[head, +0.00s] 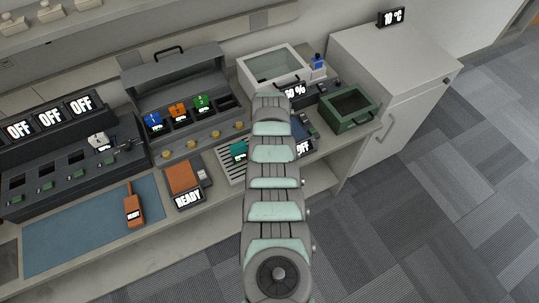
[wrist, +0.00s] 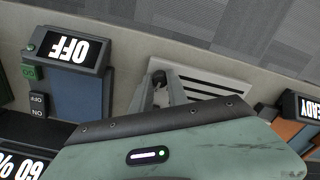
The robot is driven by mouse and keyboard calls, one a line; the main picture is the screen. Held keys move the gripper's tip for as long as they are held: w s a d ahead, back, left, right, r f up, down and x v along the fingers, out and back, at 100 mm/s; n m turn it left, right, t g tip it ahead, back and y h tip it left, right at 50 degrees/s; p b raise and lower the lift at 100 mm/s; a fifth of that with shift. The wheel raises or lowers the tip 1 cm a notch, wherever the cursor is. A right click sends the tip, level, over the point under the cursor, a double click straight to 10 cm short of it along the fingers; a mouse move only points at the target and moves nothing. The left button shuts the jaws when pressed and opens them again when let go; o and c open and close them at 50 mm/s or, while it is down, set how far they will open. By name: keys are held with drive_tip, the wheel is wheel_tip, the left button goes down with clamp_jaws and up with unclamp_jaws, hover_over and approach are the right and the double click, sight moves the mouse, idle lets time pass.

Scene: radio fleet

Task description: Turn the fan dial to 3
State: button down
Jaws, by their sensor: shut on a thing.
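My gripper (wrist: 160,84) points down at the bench beside a pale slatted grille (wrist: 195,85) in the wrist view. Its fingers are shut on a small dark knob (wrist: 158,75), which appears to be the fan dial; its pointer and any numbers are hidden. A unit with an OFF display (wrist: 70,49) stands just left of the fingers, upside down in this view. In the head view my arm hides the fingers and the knob; the grille (head: 227,168) and part of the OFF display (head: 303,148) show on either side of the arm.
An orange-topped unit reading READY (head: 187,198) stands left of the grille. A grey case (head: 175,62) with coloured radios is behind it. A green bin (head: 349,107) and a white bin (head: 273,65) stand at the back right. An orange radio (head: 133,207) lies on the blue mat (head: 75,232).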

drive_tip(key=m, duration=0.4)
drive_tip(key=shift+m, duration=1.6)
drive_tip(key=c, duration=1.3)
unclamp_jaws()
drive_tip(key=shift+r, duration=0.1)
drive_tip(key=shift+w+r, duration=0.15)
drive_tip(key=shift+r, duration=0.45)
wheel_tip(320, 180, up, 9)
drive_tip(key=shift+r, duration=0.2)
